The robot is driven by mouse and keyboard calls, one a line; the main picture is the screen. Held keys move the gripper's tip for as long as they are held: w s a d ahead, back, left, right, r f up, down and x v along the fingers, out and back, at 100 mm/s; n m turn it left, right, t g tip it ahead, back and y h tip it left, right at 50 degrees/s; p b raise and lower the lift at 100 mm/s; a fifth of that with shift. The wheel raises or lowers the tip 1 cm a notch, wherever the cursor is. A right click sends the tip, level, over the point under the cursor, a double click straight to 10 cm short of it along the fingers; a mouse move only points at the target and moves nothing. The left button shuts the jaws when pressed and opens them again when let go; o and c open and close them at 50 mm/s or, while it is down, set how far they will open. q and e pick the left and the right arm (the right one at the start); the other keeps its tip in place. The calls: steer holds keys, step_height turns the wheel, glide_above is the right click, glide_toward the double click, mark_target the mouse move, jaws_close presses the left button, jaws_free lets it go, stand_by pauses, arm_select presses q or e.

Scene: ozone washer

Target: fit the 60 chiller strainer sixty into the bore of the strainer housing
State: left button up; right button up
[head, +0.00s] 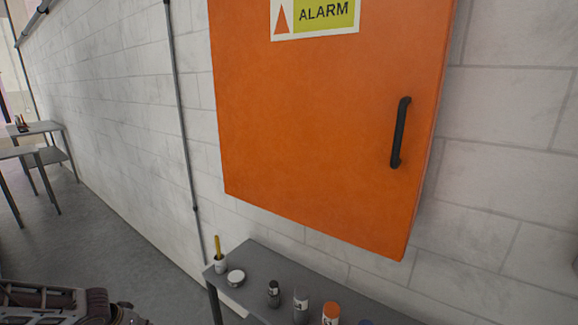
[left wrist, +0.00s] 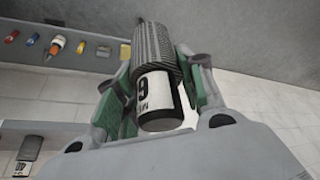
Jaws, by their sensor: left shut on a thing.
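A ribbed grey cylinder with a white label and a dark end, the strainer (left wrist: 157,88), is held between the green-padded fingers of my left gripper (left wrist: 155,82) in the left wrist view. The label is partly visible and a large digit on it looks like a 6 or 9. The left gripper is shut on it, with one finger on each side. In the head view only part of my arm shows at the bottom left. I cannot make out the strainer housing or its bore in either view. My right gripper is not in view.
In the left wrist view, a dark item with a white label (left wrist: 28,153) lies on a grey surface. Other tables (head: 38,128) stand far left.

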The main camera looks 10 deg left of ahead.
arm_select(q)
steer(key=shift+w+d+f, duration=0.1)
steer(key=shift+d+f, duration=0.15)
steer(key=shift+d, duration=0.1)
steer(key=shift+w+d+f, duration=0.1)
steer(key=shift+w+d, duration=0.1)
steer(key=shift+d, duration=0.15)
steer(key=w+d+r+m, duration=0.1)
steer(key=w+d, duration=0.5)
steer(key=d, duration=0.6)
steer(key=w+d+r+m, duration=0.1)
steer(key=w+d, duration=0.4)
steer(key=d, duration=0.7)
steer(key=w+d+r+h, duration=0.1)
steer(key=w+d+r, duration=0.4)
steer(key=d+r, duration=0.2)
steer(key=shift+w+d, duration=0.2)
steer(key=shift+d, duration=0.85)
steer(key=shift+a+r+m, duration=0.1)
steer(key=shift+m, duration=0.2)
